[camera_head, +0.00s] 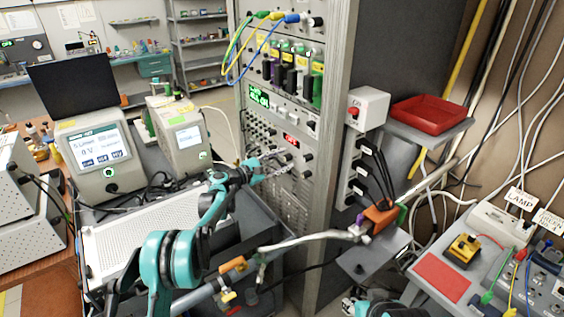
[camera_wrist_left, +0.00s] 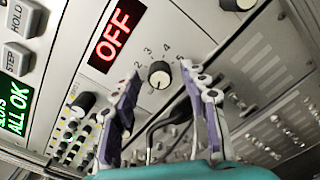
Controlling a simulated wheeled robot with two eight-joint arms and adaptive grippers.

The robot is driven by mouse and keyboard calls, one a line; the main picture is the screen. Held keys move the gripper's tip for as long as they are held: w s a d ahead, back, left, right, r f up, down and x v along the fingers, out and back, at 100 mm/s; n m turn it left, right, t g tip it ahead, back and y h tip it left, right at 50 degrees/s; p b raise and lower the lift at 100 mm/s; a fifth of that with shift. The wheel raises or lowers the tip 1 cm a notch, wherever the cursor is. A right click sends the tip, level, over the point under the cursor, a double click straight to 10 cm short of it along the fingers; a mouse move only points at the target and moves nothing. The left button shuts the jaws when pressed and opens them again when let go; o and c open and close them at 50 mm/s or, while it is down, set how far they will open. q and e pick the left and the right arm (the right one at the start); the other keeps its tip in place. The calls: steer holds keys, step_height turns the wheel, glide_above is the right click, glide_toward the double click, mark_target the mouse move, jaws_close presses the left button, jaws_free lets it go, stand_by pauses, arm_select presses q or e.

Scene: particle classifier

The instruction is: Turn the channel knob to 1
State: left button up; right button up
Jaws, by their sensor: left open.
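The channel knob (camera_wrist_left: 160,75) is a small round black knob with a pale mark, on a light panel in the left wrist view. The digits 2, 3, 4 and 5 show around it; the 1 does not show clearly. My left gripper (camera_wrist_left: 162,69) is open, with one purple-and-grey finger on each side of the knob in that view. I cannot tell whether the fingers touch it. In the head view my left gripper (camera_head: 279,164) is at the rack front, below a small red display (camera_head: 291,140).
A red OFF display (camera_wrist_left: 114,35) is beside the knob, and another black knob (camera_wrist_left: 83,104) is at lower left. In the head view, colored cables (camera_head: 244,50) hang on the rack above. A red tray (camera_head: 428,115) sits on a shelf to the right.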

arm_select(q)
jaws_close()
steer(key=shift+m, duration=0.4)
steer(key=m, duration=0.3)
steer(key=shift+m, duration=2.5)
